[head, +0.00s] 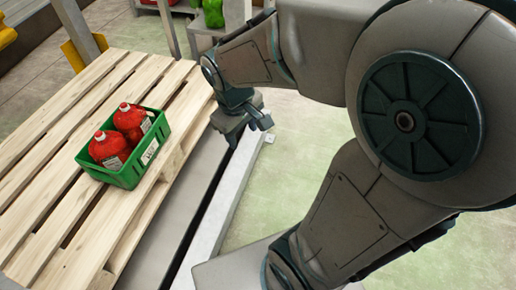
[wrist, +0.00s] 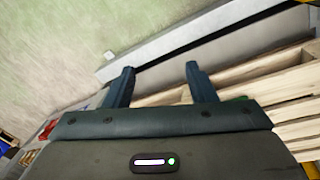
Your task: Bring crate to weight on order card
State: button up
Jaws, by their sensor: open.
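A green crate (head: 128,170) stands on the wooden pallet (head: 60,165) at the left of the head view. It holds two red bottles, one red bottle (head: 109,149) nearer and one red bottle (head: 131,121) behind it. A white label with dark marks is on the crate's right side, too small to read. My gripper (head: 250,131) is open and empty, to the right of the crate and apart from it, by the pallet's right edge. In the wrist view my gripper (wrist: 160,75) has its two fingers spread with nothing between them. No order card can be made out.
A long grey beam (head: 222,205) runs beside the pallet, with pale green floor (head: 290,140) to its right. A yellow guard on a post (head: 82,48) stands behind the pallet. Green and red items (head: 212,12) sit at the back.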

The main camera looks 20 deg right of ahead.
jog(key=s+d+m+y, duration=0.1)
jog(key=s+m, duration=0.3)
jog(key=s, duration=0.3)
jog(key=shift+s+r+m, duration=0.15)
jog(key=shift+r+m, duration=0.15)
jog(key=shift+r, duration=0.1)
